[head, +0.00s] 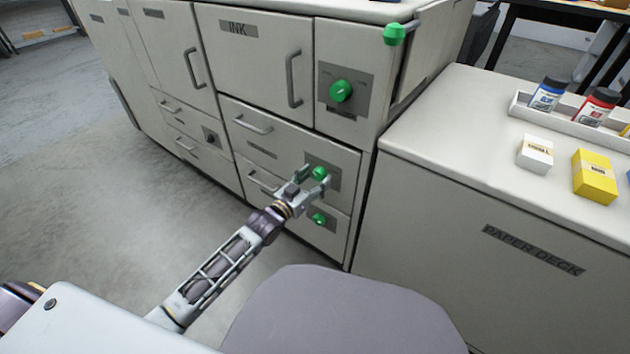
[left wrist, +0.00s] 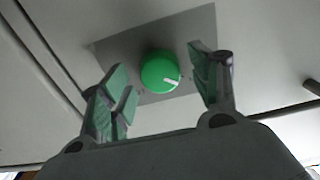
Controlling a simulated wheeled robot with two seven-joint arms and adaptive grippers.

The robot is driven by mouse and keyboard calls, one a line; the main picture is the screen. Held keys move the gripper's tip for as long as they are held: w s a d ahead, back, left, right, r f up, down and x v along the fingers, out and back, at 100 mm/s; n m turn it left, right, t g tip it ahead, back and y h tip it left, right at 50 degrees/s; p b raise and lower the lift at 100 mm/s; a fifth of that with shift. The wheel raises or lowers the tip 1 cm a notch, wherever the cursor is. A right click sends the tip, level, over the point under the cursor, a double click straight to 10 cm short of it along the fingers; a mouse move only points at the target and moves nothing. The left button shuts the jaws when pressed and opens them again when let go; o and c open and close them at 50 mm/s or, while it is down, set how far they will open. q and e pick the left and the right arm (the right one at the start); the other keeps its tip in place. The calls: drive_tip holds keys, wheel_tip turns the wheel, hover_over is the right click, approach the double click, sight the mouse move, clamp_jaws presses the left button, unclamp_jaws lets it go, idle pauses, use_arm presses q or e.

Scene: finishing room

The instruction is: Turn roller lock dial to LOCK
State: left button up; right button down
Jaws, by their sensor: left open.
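Three green dials sit on grey plates on the machine front. The upper dial (head: 341,91) is beside the INK door. The middle dial (head: 319,173) is on a drawer front, and a lower dial (head: 319,219) is beneath it. I cannot read which is the roller lock dial. My left gripper (head: 313,180) is open at the middle dial. In the left wrist view, a green dial (left wrist: 160,72) with a white mark pointing to the lower right shows between and beyond the open fingers (left wrist: 165,90). Contact is not visible. My right gripper is not in view.
A green knob (head: 394,34) sticks out at the machine's top corner. The paper deck (head: 450,200) stands close on the right, with bottles (head: 547,93) and a yellow box (head: 594,177) on top. Handles (head: 293,80) stick out from the machine front. The floor at left is clear.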

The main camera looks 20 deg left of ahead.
use_arm(q)
drive_tip(key=shift+w, duration=0.15)
drive_tip(key=c, duration=1)
